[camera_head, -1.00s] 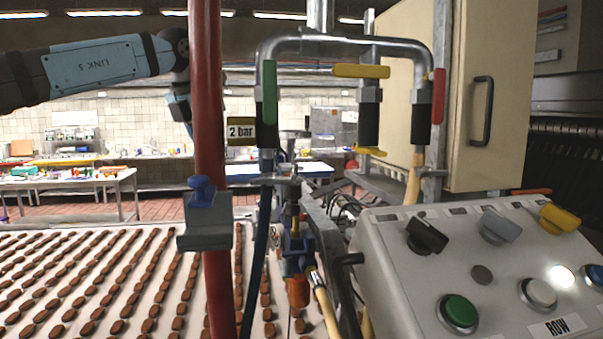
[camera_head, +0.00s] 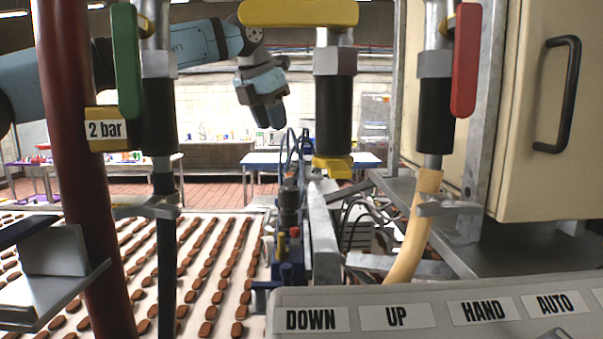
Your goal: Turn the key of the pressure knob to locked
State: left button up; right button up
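My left arm reaches in from the left behind the pipes. Its gripper (camera_head: 269,116) hangs fingers down, beyond the black-sleeved valves and above the far table. It looks clear of everything, but is too small and dark to tell open from shut. My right gripper is out of view.
Green (camera_head: 127,60), yellow (camera_head: 298,13) and red (camera_head: 466,60) valve handles cross the upper foreground. A control panel (camera_head: 450,295) fills the lower right. A beige cabinet (camera_head: 530,170) stands at right. Rows of brown biscuits lie on a white conveyor (camera_head: 140,235).

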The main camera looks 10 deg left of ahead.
aim_at(288, 178)
pick_arm(q)
jog(key=p+x, duration=0.3)
jog(key=x, duration=0.9)
jog(key=shift+a+f, duration=0.1)
jog(key=shift+f, duration=0.25)
jog(key=shift+w+f+p, duration=0.1)
jog(key=shift+f+p, duration=0.2)
jog(key=shift+f, duration=0.1)
grip_shut()
